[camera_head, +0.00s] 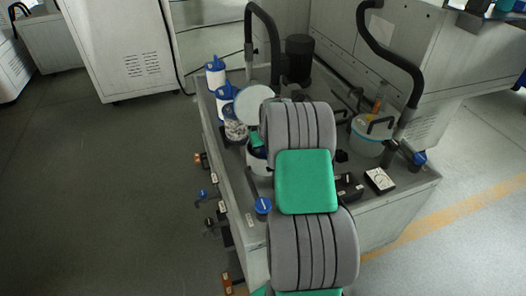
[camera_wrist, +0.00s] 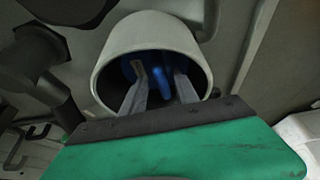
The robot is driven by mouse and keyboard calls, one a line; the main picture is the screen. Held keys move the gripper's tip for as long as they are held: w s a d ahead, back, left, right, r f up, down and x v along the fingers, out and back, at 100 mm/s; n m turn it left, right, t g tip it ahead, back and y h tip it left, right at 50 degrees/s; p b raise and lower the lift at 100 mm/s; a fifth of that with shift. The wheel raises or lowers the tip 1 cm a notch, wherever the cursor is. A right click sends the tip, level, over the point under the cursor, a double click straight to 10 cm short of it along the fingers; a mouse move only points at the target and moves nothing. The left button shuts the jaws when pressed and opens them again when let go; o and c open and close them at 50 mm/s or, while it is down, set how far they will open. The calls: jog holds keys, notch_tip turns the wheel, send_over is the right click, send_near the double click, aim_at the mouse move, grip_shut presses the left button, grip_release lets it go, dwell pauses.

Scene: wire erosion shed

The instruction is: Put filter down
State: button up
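In the wrist view my gripper (camera_wrist: 158,74) has its two grey fingers inside the mouth of a pale round housing (camera_wrist: 150,32). The fingers stand apart, one on each side of a blue upright part, which looks like the handle of the filter (camera_wrist: 160,82). Whether the fingers touch it is not clear. The filter's lower body is hidden inside the housing. In the head view my grey and green arm covers the gripper and the filter. Only part of the white housing (camera_head: 257,162) shows left of the arm.
The housing stands on a grey machine bench (camera_head: 232,172). White canisters with blue tops (camera_head: 216,74) and a jar (camera_head: 236,130) stand at its left edge. A lidded container (camera_head: 367,138), black hoses (camera_head: 392,55) and a small gauge box (camera_head: 380,180) are to the right. The floor at left is clear.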

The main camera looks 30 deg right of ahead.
jog(key=v, duration=1.1)
jog(key=s+a+r+n, duration=0.1)
jog(key=s+a+r, duration=0.1)
jog(key=a, duration=0.4)
jog(key=s+a+r, duration=0.1)
jog(key=s+a, duration=0.2)
jog(key=a, duration=0.3)
jog(key=s+a+f+n+g+y, duration=0.1)
jog(key=s+a+n+g, duration=0.1)
jog(key=s+a, duration=1.3)
jog(key=s, duration=0.3)
